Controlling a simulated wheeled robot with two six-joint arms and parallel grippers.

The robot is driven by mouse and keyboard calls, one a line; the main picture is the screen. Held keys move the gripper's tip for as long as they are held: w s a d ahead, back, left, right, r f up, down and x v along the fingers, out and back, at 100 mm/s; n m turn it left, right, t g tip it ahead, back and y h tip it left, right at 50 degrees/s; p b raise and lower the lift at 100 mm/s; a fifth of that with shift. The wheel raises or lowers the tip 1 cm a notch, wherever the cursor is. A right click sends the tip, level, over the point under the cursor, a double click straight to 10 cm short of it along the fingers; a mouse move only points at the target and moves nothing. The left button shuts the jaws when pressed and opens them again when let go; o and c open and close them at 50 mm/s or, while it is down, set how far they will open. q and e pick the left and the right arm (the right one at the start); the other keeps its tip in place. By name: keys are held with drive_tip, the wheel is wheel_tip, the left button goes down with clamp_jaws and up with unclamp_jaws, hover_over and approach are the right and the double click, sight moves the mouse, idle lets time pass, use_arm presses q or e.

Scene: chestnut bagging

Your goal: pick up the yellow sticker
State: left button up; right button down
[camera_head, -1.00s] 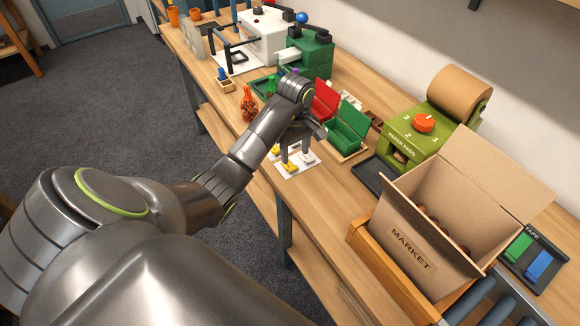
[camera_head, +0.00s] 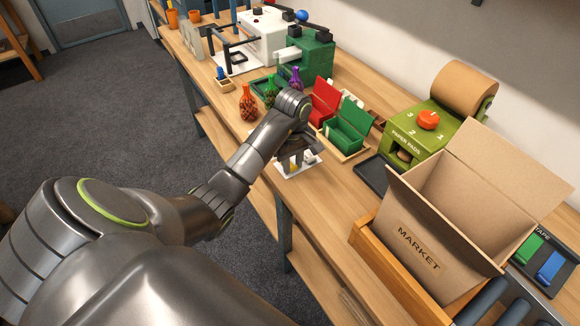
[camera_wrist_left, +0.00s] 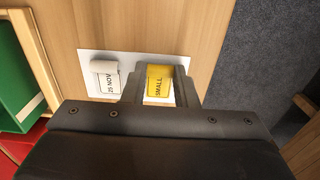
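The yellow sticker (camera_wrist_left: 160,81), marked SMALL, lies on a white sheet (camera_wrist_left: 89,61) in the left wrist view. My left gripper (camera_wrist_left: 161,86) is low over the sheet, with one finger on each side of the sticker. The fingers look apart, with the sticker in the gap; I cannot tell whether they touch it. A white sticker (camera_wrist_left: 106,77) with a date lies beside it. In the head view the left gripper (camera_head: 291,163) is over the white sheet (camera_head: 313,165), and its fingers mostly hide the yellow sticker. My right gripper is not in view.
Red (camera_head: 322,103) and green (camera_head: 347,130) open boxes stand just behind the gripper. A dark tray (camera_head: 371,176), a green paper-pad dispenser (camera_head: 424,134) and a cardboard MARKET box (camera_head: 424,240) are to the right. Small bottles (camera_head: 248,104) stand to the left. Bare table lies in front of the sheet.

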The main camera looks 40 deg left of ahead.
sight(293, 170)
use_arm(q)
clamp_jaws()
drive_tip(key=shift+r+p, duration=0.5)
drive_tip(key=shift+r, duration=0.15)
wheel_tip(293, 170, up, 9)
drive_tip(key=p, duration=0.8)
drive_tip(key=shift+f, duration=0.15)
